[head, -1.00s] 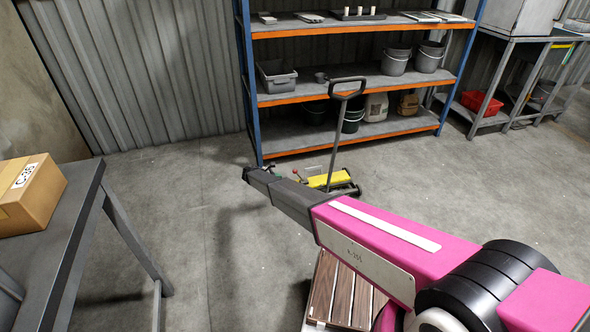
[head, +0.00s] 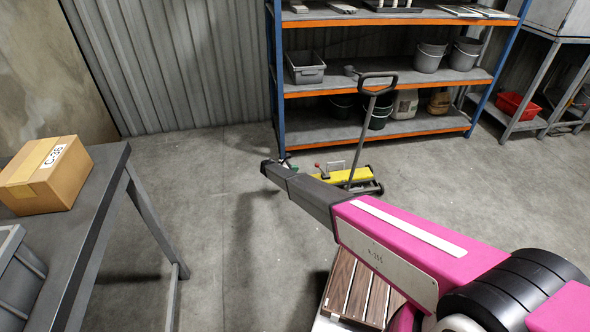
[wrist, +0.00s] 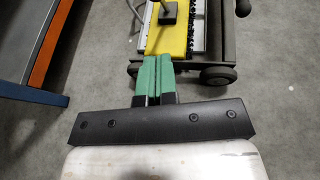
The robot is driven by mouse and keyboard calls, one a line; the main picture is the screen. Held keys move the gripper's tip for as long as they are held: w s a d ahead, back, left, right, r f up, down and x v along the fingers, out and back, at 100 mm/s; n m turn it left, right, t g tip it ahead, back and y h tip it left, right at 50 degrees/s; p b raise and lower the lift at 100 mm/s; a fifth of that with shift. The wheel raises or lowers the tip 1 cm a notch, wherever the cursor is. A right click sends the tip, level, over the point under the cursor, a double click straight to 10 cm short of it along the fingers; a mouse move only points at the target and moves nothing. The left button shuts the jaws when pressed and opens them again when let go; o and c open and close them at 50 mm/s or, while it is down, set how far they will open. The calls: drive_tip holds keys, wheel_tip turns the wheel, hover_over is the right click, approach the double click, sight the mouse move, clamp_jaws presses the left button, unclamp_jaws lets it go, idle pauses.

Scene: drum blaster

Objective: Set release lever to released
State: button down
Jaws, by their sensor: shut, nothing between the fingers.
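A low wheeled machine with a yellow body (head: 353,174) and a tall grey push handle (head: 377,80) stands on the floor in front of the shelf. A small red-knobbed lever (head: 317,166) rises at its left end; its setting is too small to read. In the wrist view the machine's yellow deck (wrist: 165,38) shows at the top, with a black block on it. My gripper, with green fingers (wrist: 155,72), is shut and empty, its tips by the machine's near edge. In the head view my gripper (head: 287,163) is small and partly hidden by my arm.
A blue and orange shelf (head: 400,128) with buckets and bins stands behind the machine. A grey table (head: 88,215) with a cardboard box (head: 45,175) is at left. A slatted wooden pallet (head: 352,287) lies below my arm. The floor between is open.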

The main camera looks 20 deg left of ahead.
sight(318, 164)
drive_tip(key=r+x, duration=0.2)
drive_tip(key=x, duration=0.8)
drive_tip(key=shift+w+d, duration=0.35)
drive_tip(key=shift+d, duration=0.05)
drive_tip(key=shift+d+r, duration=0.1)
drive_tip(key=shift+r, duration=0.05)
drive_tip(key=shift+w+d+r+g+y, duration=0.3)
drive_tip(key=shift+d+r+y, duration=0.15)
drive_tip(key=shift+d, duration=0.05)
drive_tip(key=shift+w+d+r+g+y, duration=0.25)
drive_tip(key=shift+d+r+g+y, duration=0.05)
drive_tip(key=shift+d+r+y, duration=0.2)
drive_tip(key=w+d+m+g+y, duration=0.1)
drive_tip(key=w+d+g+y, duration=0.4)
drive_tip(key=d, duration=0.6)
drive_tip(key=shift+w+r+y, duration=0.5)
drive_tip(key=shift+w+y, duration=0.55)
drive_tip(key=shift+y, duration=0.3)
drive_tip(key=shift+d, duration=0.1)
